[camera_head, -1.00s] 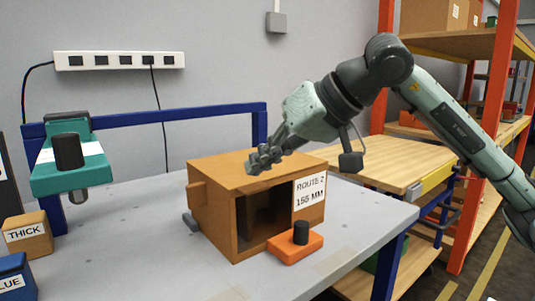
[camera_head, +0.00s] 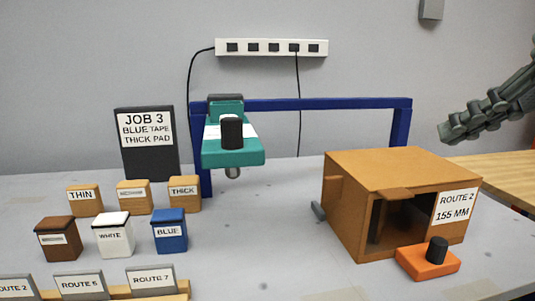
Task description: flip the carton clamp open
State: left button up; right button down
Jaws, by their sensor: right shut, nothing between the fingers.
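A brown carton (camera_head: 385,165) marked ROUTE 2, 155 MM stands on the grey table at the right, its front opening dark. A small flap (camera_head: 386,194) sticks out at the opening's top edge. An orange block with an upright black knob (camera_head: 428,262) sits at the carton's front lower corner; it may be the carton clamp, but I cannot tell for certain. My right gripper (camera_head: 448,132) is shut and empty, up and to the right of the carton, clear of it. My left gripper is not in view.
A teal head with a black knob (camera_head: 233,150) hangs at the blue frame (camera_head: 330,104) behind. Labelled blocks, including THIN and THICK (camera_head: 185,195), and a JOB 3 sign (camera_head: 146,145) stand at the left. The table's front middle (camera_head: 260,255) is clear.

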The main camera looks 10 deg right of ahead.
aim_at(431, 259)
jog(key=k+l, duration=0.3)
jog(key=k, duration=0.15)
jog(key=k+l, duration=0.3)
jog(key=k, duration=0.15)
